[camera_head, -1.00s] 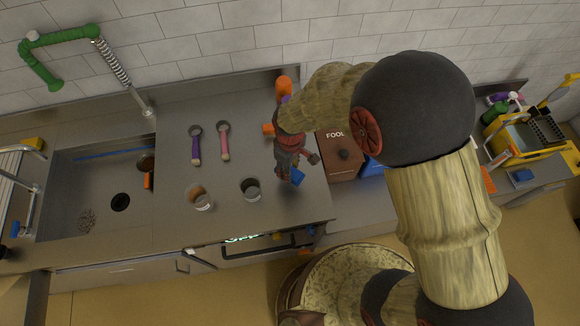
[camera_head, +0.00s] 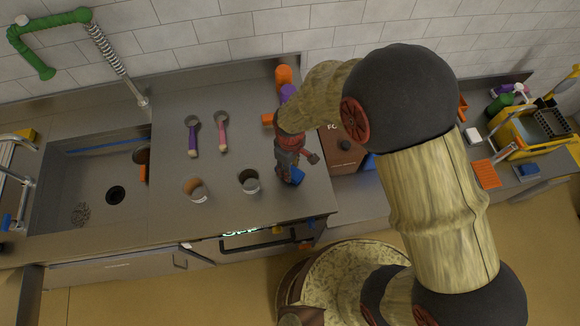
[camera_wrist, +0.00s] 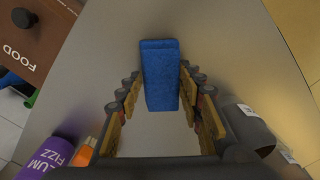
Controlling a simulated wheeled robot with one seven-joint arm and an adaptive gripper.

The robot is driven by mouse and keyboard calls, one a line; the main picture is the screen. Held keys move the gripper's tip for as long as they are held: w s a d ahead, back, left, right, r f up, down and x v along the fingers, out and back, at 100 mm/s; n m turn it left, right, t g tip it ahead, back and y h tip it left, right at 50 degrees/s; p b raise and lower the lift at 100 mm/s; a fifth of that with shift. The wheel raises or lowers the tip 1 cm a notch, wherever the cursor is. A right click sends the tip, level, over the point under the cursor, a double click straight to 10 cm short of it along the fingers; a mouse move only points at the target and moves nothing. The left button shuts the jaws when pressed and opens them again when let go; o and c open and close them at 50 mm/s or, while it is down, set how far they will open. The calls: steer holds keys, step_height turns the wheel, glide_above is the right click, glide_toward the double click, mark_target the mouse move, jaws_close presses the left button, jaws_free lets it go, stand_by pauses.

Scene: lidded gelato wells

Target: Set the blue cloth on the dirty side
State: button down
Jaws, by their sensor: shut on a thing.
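The blue cloth (camera_wrist: 159,76) is a small folded block between my fingers in the wrist view. In the head view its blue end (camera_head: 297,175) shows below the fingers, over the right part of the steel counter. My gripper (camera_head: 291,168) points down and is shut on the cloth. The fingers hide part of the cloth in the head view, and I cannot tell whether it touches the counter. No label marks a dirty side that I can read.
Two metal cups (camera_head: 194,189) (camera_head: 249,181) and two scoops (camera_head: 193,136) (camera_head: 222,131) are left of my gripper. The sink (camera_head: 95,185) is farther left. A brown FOOD box (camera_head: 342,153) is close on the right.

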steer(key=shift+f, duration=0.45)
steer(key=c, duration=1.5)
jaws_free()
steer(key=o, duration=0.3)
steer(key=shift+o, duration=1.2)
steer(key=shift+r, duration=0.15)
steer(key=shift+r+p, duration=2.5)
steer(key=shift+r, duration=1.45)
